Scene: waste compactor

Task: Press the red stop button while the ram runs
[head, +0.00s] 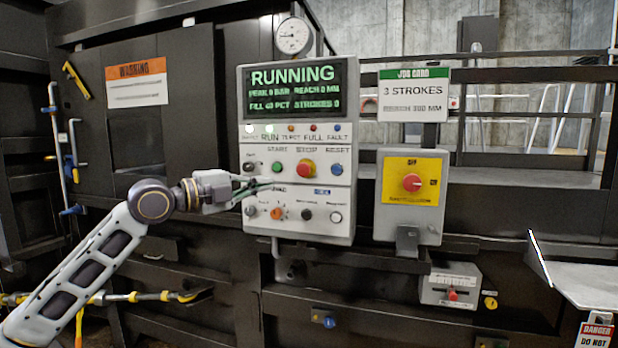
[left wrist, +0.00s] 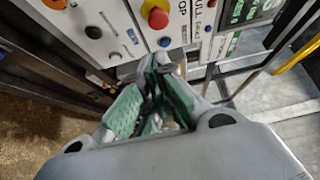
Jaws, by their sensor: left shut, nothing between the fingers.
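The grey control panel (head: 298,215) fills the middle of the head view. Its screen (head: 305,88) reads RUNNING, with strokes 0. The red stop button (head: 306,168) sits on a yellow collar, between the green start button (head: 277,167) and the blue reset button (head: 336,169). In the left wrist view the red button (left wrist: 158,17) is at the top, beyond the fingertips. My left gripper (head: 262,187) is shut and empty, in front of the panel's left half, below and left of the stop button. Whether it touches the panel is unclear. My right gripper is out of view.
A grey box with a red knob on a yellow plate (head: 411,182) is right of the panel. A job card (head: 413,95) above it reads 3 strokes. A pressure gauge (head: 293,36) stands above the panel. A metal ledge (head: 590,283) juts out at far right.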

